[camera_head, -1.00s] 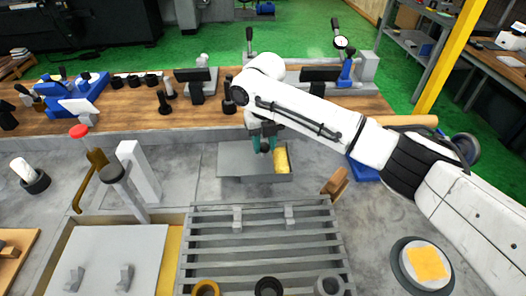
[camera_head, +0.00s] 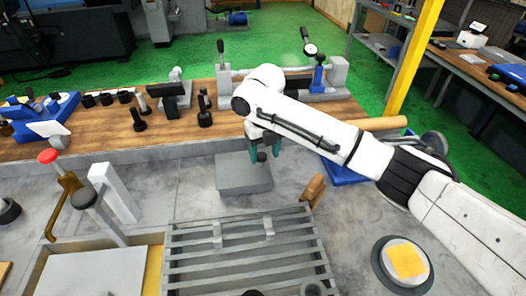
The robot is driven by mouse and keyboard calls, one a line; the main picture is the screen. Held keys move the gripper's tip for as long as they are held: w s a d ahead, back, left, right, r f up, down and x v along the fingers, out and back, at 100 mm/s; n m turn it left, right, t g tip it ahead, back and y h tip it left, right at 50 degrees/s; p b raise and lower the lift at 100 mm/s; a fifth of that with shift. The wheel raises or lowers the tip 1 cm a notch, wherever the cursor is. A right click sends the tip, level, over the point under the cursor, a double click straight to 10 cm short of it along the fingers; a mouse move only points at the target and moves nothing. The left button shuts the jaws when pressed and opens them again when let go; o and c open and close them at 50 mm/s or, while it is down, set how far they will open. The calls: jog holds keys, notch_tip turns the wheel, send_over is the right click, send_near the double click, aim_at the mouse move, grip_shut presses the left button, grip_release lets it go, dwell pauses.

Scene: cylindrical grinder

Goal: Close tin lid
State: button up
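A small dark knob (camera_head: 261,156) stands at the lid's back right part. My gripper (camera_head: 265,151) is above that part of the lid. Its teal fingers are spread apart, with the knob between them and nearer the left finger. Whether a finger touches the knob cannot be told.
A slatted grey grate (camera_head: 245,250) lies in front of the tin. A wooden block (camera_head: 313,190) stands right of it. A red-topped lever (camera_head: 48,156) and a white post (camera_head: 114,190) rise at left. A wooden bench (camera_head: 150,125) with tools runs behind.

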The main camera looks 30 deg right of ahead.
jog(key=shift+a, duration=0.1)
jog(key=shift+r, duration=0.25)
notch_tip(320, 180, up, 10)
jog(key=b, duration=0.1)
jog(key=shift+r+b, duration=0.15)
jog(key=shift+b, duration=0.25)
dwell(0.4)
